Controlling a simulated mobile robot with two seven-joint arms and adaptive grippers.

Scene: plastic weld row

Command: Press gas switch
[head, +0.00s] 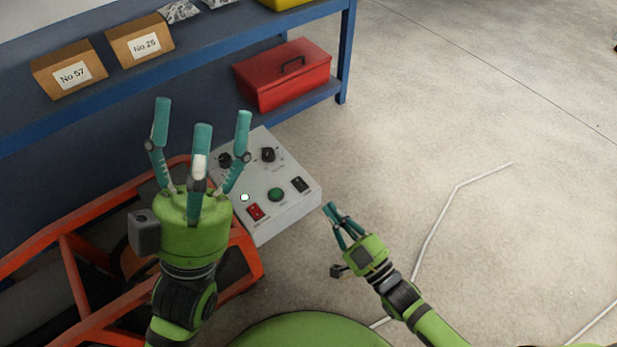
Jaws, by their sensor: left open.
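A light grey control box (286,214) stands in the middle of the head view. Its sloping face carries two black knobs (268,155), a red switch (256,212), a black switch (299,184), a round green button (275,195) and a small white light (244,198). The labels are too small to read, so I cannot tell which switch is for gas. My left gripper (202,124) is open and empty, its fingers spread in front of the box's left part. My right gripper (338,218) is just right of the box, apparently empty; its finger opening is unclear.
An orange-red metal frame (72,275) lies left of and below the box. A blue shelf (215,50) behind holds cardboard boxes (139,40) and a red toolbox (283,80). A pale cable or line (438,226) runs over the otherwise clear floor at right.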

